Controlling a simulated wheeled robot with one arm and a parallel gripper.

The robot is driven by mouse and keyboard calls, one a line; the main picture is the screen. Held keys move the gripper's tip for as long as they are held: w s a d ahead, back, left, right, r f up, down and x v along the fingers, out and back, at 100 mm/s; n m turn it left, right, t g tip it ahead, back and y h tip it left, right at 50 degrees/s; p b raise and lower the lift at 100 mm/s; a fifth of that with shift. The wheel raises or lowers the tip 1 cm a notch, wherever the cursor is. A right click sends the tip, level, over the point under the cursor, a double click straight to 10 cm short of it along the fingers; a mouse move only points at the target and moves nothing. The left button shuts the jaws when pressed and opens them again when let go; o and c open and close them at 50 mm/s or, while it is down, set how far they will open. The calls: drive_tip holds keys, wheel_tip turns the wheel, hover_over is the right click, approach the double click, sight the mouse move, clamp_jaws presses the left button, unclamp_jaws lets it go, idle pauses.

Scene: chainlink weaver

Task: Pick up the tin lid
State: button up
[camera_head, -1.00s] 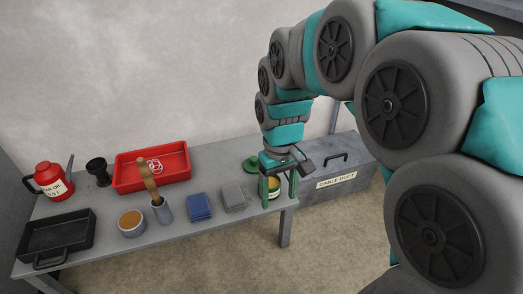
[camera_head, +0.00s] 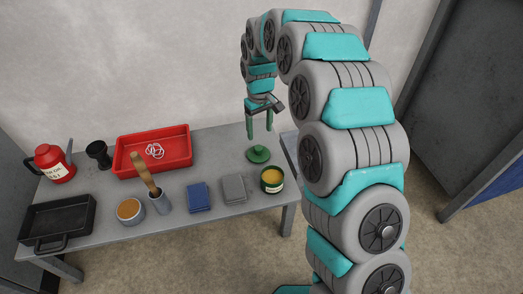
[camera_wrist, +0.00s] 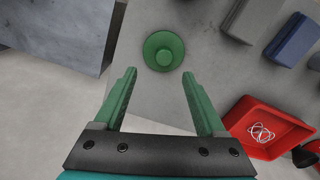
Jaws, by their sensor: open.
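The tin lid (camera_head: 259,154) is a round green disc with a raised knob, lying on the grey table near its right end. It also shows in the wrist view (camera_wrist: 163,51), ahead of the fingertips and roughly between their lines. The open tin (camera_head: 271,179) stands in front of the lid, with an amber filling and a dark green side. My gripper (camera_head: 259,134) is open and empty, with green fingers pointing down above and behind the lid. In the wrist view the two fingers (camera_wrist: 162,88) are wide apart and clear of the lid.
The grey table (camera_head: 180,185) also bears a red tray (camera_head: 122,168) with white loops in it, a grey block (camera_head: 233,189), a blue block (camera_head: 199,197), a grey cup with a wooden-handled tool (camera_head: 159,203), a bowl (camera_head: 130,212), a black pan (camera_head: 57,219) and a red can (camera_head: 51,165).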

sight(258, 148)
drive_tip(key=f, duration=0.7)
drive_tip(key=shift+s+a, duration=0.25)
drive_tip(key=shift+s, duration=0.05)
clamp_jaws()
